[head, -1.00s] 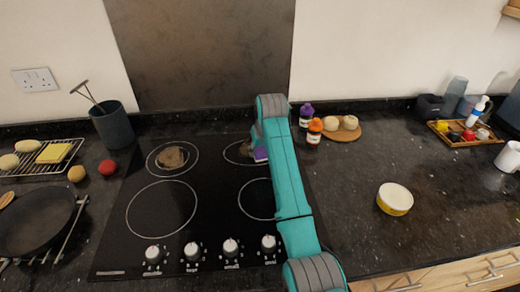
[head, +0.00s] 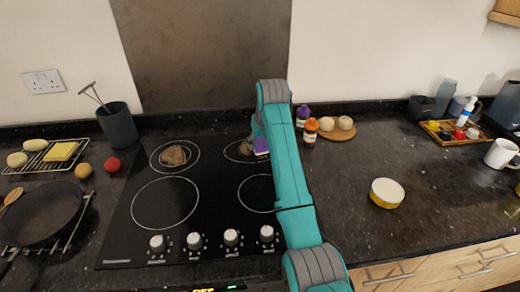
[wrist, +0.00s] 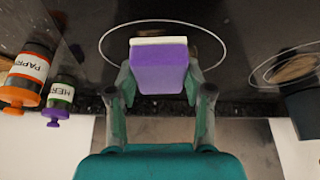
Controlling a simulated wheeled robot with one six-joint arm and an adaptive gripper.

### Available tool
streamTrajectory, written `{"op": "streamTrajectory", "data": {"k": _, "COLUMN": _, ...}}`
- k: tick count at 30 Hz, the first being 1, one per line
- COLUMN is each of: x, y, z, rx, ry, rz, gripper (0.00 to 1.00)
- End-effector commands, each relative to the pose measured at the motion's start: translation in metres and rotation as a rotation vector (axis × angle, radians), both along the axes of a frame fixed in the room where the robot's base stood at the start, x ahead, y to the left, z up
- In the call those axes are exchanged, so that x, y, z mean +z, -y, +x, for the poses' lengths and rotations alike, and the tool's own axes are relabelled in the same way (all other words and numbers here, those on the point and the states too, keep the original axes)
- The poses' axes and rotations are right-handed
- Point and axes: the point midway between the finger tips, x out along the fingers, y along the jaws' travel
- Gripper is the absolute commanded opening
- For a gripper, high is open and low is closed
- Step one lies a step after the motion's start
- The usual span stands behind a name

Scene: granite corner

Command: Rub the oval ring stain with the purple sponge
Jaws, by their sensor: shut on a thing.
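My gripper (wrist: 160,88) is shut on the purple sponge (wrist: 160,70), which has a pale layer along its far edge. The sponge also shows in the head view (head: 261,146), at the back right hob ring. A brown stain (head: 244,148) shows there beside the sponge, partly hidden by my arm; the wrist view hides it behind the sponge. Another brown stain (head: 174,155) lies inside the back left ring and shows at the right of the wrist view (wrist: 297,68). I cannot tell which is an oval ring, or whether the sponge touches the hob.
Two spice jars, purple-capped (head: 302,115) and orange-capped (head: 311,131), stand just right of my gripper. A utensil pot (head: 117,126) stands left of the hob. A pan (head: 40,212) sits front left. A yellow-sided tin (head: 387,193) stands on the right counter, with clear room around it.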

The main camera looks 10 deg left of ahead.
Motion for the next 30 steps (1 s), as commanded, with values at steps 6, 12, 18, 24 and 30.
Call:
{"op": "streamTrajectory", "data": {"k": 6, "x": 0.020, "y": 0.001, "z": 0.004, "rx": -0.002, "ry": 0.002, "rz": 0.001, "gripper": 0.18}}
{"op": "streamTrajectory", "data": {"k": 12, "x": 0.026, "y": 0.002, "z": 0.004, "rx": -0.002, "ry": 0.001, "rz": 0.000, "gripper": 0.18}}
{"op": "streamTrajectory", "data": {"k": 18, "x": 0.026, "y": 0.002, "z": 0.004, "rx": -0.002, "ry": 0.001, "rz": 0.000, "gripper": 0.18}}
{"op": "streamTrajectory", "data": {"k": 24, "x": 0.026, "y": 0.002, "z": 0.004, "rx": -0.002, "ry": 0.001, "rz": 0.000, "gripper": 0.18}}
{"op": "streamTrajectory", "data": {"k": 30, "x": 0.026, "y": 0.002, "z": 0.004, "rx": 0.001, "ry": 0.001, "rz": 0.000, "gripper": 0.18}}
